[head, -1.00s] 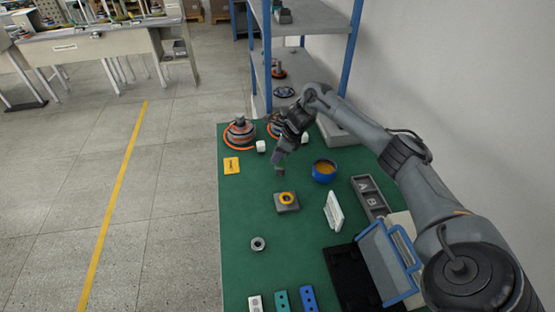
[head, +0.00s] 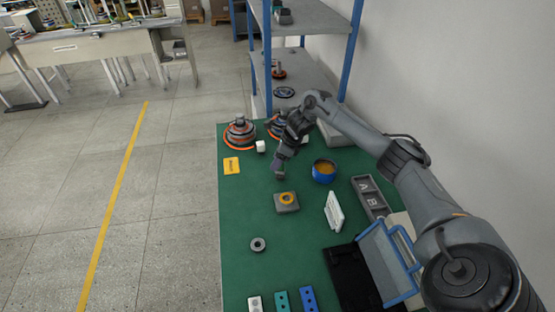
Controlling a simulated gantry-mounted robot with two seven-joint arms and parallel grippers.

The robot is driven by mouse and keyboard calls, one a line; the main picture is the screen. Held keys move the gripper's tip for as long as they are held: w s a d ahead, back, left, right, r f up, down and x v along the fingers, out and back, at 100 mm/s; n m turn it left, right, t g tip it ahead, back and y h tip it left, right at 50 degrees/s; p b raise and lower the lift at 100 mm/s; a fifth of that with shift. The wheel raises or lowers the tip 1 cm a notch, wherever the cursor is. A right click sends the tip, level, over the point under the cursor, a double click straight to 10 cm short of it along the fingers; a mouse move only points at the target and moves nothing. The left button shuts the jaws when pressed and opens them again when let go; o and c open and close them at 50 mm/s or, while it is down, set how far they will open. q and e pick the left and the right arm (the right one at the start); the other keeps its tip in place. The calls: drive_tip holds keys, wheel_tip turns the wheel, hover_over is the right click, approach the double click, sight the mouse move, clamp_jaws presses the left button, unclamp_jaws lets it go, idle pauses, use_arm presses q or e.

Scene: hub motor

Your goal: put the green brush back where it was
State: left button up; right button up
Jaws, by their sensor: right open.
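My right gripper (head: 279,171) is open, pointing down low over the green mat, behind the grey block with a yellow ring (head: 287,200). A small dark piece (head: 280,178) shows right at its fingertips; I cannot tell whether it is the brush or whether it touches the fingers. No brush shape can be made out clearly. A green flat piece with dots (head: 281,301) lies at the front edge of the picture, between a white piece (head: 254,303) and a blue piece (head: 307,298). My left gripper is not in view.
A blue bowl with orange contents (head: 324,171) stands just right of my gripper. Hub motor parts (head: 239,133) and a yellow card (head: 231,166) are at the back left. A lettered tray (head: 370,197) is on the right. The mat's left middle is mostly clear.

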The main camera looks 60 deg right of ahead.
drive_tip(key=p+v, duration=0.2)
drive_tip(key=v, duration=1)
drive_tip(key=shift+r, duration=0.1)
